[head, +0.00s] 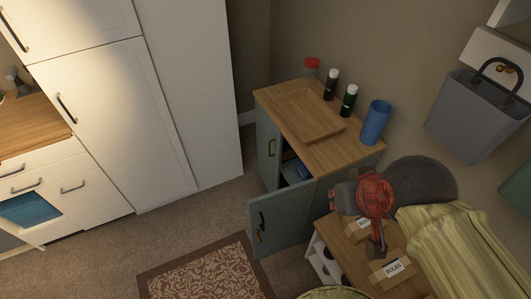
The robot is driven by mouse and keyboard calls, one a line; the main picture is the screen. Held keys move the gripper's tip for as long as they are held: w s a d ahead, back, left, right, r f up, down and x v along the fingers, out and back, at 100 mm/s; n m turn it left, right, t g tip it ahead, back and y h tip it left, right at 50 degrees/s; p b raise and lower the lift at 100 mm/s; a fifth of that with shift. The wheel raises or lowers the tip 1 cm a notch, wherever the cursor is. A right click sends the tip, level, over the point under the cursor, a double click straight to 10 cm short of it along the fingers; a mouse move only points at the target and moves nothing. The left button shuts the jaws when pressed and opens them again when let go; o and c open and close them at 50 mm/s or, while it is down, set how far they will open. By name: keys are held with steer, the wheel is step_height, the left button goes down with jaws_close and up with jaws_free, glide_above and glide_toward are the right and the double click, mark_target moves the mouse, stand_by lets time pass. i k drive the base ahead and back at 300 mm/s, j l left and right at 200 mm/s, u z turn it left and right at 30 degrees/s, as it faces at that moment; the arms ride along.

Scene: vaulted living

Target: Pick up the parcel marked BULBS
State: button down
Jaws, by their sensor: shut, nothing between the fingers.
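The parcel marked BULBS (384,276) is a small brown box with a white label, lying on a low wooden-topped unit (352,250) at the lower right. A second brown parcel (353,229) lies just behind it; its label is partly hidden by my gripper. My gripper (377,254), red and grey, points down over the unit with its fingers together and empty. Its tips are close to the back edge of the BULBS parcel; I cannot tell whether they touch it.
A teal cabinet with an open door (276,229) stands behind the unit. On its top are a wooden tray (310,118), a blue cup (376,122), two dark bottles and a red-lidded jar (311,68). Yellow-green striped fabric (455,250) is close on the right.

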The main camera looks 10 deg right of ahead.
mark_target(384, 274)
steer(key=u, duration=0.25)
steer(key=k+l, duration=0.1)
steer(key=k, duration=0.3)
steer(key=j+z, duration=0.1)
steer(key=z, duration=2.8)
steer(key=k+j+z, duration=0.25)
steer(key=j+z, duration=0.2)
steer(key=k+j+z, duration=0.55)
steer(key=z, duration=0.3)
steer(key=k+j, duration=0.1)
steer(key=k, duration=0.25)
steer(key=k+j, duration=0.1)
steer(key=k, duration=0.2)
